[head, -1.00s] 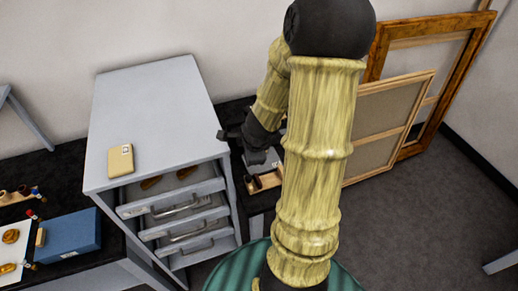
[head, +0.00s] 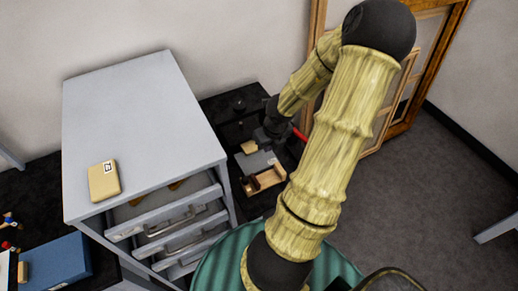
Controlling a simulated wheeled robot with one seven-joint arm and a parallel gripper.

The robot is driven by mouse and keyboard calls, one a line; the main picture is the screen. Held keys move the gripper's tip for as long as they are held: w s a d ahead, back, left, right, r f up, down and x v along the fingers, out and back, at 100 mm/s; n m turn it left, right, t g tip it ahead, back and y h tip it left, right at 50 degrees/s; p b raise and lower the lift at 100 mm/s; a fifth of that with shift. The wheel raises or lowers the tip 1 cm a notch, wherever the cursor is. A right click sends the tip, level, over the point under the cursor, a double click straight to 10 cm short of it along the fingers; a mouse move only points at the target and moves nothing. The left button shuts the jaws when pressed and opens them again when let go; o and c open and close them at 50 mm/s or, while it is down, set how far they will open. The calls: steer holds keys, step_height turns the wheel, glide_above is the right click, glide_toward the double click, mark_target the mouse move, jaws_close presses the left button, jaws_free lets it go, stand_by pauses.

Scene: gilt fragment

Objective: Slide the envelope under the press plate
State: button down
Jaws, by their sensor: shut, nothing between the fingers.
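A tan packet (head: 104,183) with a white label, which may be the envelope, lies flat on the grey cabinet top near its front left corner. My gripper (head: 266,139) is shut and empty, low over the black bench right of the cabinet, well away from the packet. Just below it is a small tan block (head: 249,147) at the edge of a grey plate (head: 257,163). Whether this is the press plate I cannot tell. A red bar (head: 300,134) shows beside my gripper, partly hidden by my arm.
The grey cabinet (head: 140,115) stands left of my gripper, its drawers partly open. A small wooden tray (head: 266,180) sits in front of the grey plate. A blue box (head: 55,262) is at lower left. Framed panels (head: 408,70) lean on the wall at right.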

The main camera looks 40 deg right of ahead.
mark_target(252, 145)
steer(key=b+x, duration=0.6)
steer(key=x, duration=0.4)
steer(key=shift+w, duration=0.25)
steer(key=shift+w+d+r+p, duration=0.1)
steer(key=shift+w+p, duration=0.2)
steer(key=shift+w, duration=0.2)
steer(key=shift+w+d+r+p, duration=0.1)
steer(key=shift+w+p, duration=0.2)
steer(key=shift+w, duration=0.25)
steer(key=shift+w+d+f, duration=0.15)
steer(key=shift+w+d, duration=0.05)
steer(key=shift+w, duration=0.5)
steer(key=p, duration=0.1)
steer(key=w+p, duration=0.1)
steer(key=shift+w+d+r+p, duration=0.1)
steer(key=shift+w+r+p, duration=0.15)
steer(key=shift+w+p, duration=0.05)
steer(key=shift+w+d+p, duration=0.15)
steer(key=shift+w+p, duration=0.65)
steer(key=shift+p, duration=0.1)
steer(key=shift+w+d+f+p, duration=0.15)
steer(key=shift+w+f+p, duration=0.15)
steer(key=shift+w, duration=0.2)
steer(key=shift+s, duration=0.1)
